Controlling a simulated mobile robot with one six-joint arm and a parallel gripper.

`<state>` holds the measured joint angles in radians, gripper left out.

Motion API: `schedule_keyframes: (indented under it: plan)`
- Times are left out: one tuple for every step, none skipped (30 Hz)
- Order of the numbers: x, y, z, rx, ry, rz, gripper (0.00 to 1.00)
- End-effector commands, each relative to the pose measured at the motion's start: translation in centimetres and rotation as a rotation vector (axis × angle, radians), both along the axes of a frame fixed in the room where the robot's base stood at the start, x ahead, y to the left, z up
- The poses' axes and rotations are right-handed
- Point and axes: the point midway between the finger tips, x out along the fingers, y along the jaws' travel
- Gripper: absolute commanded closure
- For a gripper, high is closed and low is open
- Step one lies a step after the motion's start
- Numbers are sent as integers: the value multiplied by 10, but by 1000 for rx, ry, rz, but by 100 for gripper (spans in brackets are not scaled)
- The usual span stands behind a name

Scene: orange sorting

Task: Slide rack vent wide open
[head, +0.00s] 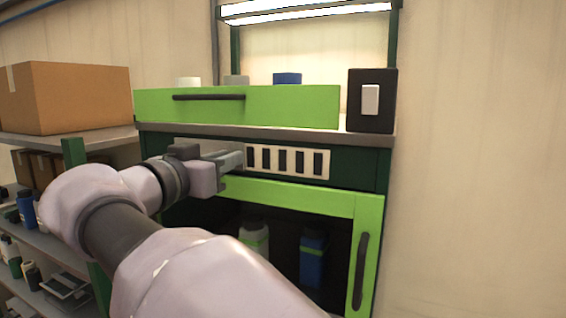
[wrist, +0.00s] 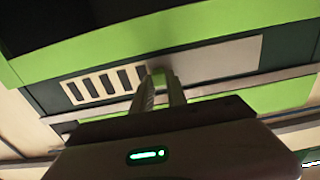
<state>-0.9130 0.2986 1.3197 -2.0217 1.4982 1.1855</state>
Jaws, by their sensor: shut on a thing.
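The rack vent (head: 288,161) is a beige panel with several dark upright slots, set in the dark green band of the rack under the grey counter. The slots show dark. My gripper (head: 242,158) reaches from the left and is at the left end of the slotted panel. In the wrist view my gripper (wrist: 161,78) has its fingers close together at the end of the vent (wrist: 104,84), shut on the vent's small tab, which the fingers mostly hide. A plain grey plate (wrist: 215,60) lies on the other side of the fingers from the slots.
A green drawer (head: 300,107) with a dark handle is above the counter, beside a black switch box (head: 389,105). Below is a green-framed cabinet (head: 368,215) with bottles inside. Shelves with a cardboard box (head: 65,95) stand at left. My arm covers the lower left.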

Motion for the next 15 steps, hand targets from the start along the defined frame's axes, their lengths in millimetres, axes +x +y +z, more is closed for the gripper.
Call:
schedule_keyframes:
  plan:
    - [1,3,0,-1,0,1,100]
    - [1,3,0,-1,0,1,100]
    - [1,4,0,-1,0,1,100]
    - [2,4,0,-1,0,1,100]
    - [2,5,0,-1,0,1,100]
    - [2,5,0,-1,0,1,100]
    - [2,5,0,-1,0,1,100]
    - [2,4,0,0,0,1,100]
    - [1,4,0,0,0,1,100]
    - [1,4,0,0,0,1,100]
    - [1,4,0,0,0,1,100]
    - [1,4,0,0,0,1,100]
    - [1,4,0,0,0,0,78]
    - [1,4,0,0,0,0,72]
    - [1,4,0,0,0,0,64]
